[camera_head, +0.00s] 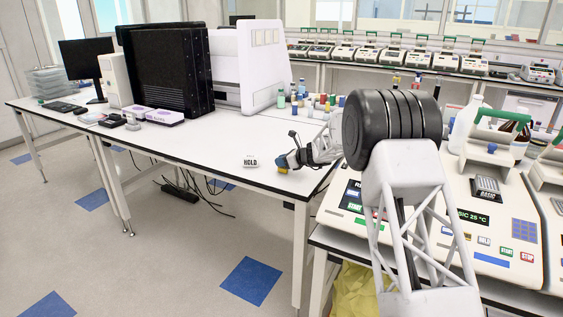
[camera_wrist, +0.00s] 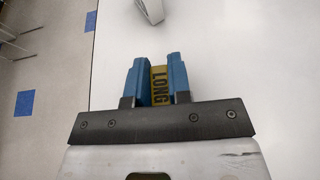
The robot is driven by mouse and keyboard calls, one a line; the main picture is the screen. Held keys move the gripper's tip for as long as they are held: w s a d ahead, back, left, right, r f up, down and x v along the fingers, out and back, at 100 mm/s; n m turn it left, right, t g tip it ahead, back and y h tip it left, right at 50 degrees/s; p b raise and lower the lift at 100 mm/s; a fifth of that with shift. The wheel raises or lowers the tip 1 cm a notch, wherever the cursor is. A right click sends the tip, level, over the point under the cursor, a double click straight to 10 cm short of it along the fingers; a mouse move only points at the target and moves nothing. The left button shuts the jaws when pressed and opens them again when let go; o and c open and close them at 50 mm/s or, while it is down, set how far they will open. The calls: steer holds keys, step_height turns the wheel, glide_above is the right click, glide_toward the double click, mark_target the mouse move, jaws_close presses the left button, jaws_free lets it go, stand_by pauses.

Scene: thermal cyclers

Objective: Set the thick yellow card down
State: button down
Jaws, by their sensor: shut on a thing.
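The thick yellow card (camera_wrist: 159,86) shows in the wrist view with the word LONG on it. It is upright between the two blue fingers of my gripper (camera_wrist: 156,70), which is shut on it. In the head view my gripper (camera_head: 285,163) is low over the front right part of the white table (camera_head: 200,158), and a bit of the yellow card (camera_head: 283,171) shows at its tip. I cannot tell whether the card touches the table top.
Several bottles and vials (camera_head: 315,103) stand behind. The table's front edge is close. Thermal cyclers (camera_head: 500,215) are at right.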

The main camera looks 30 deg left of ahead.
steer(key=shift+f, duration=0.1)
steer(key=c, duration=1.1)
jaws_free()
steer(key=shift+o, duration=0.2)
steer(key=shift+d, duration=0.1)
steer(key=shift+v, duration=3.7)
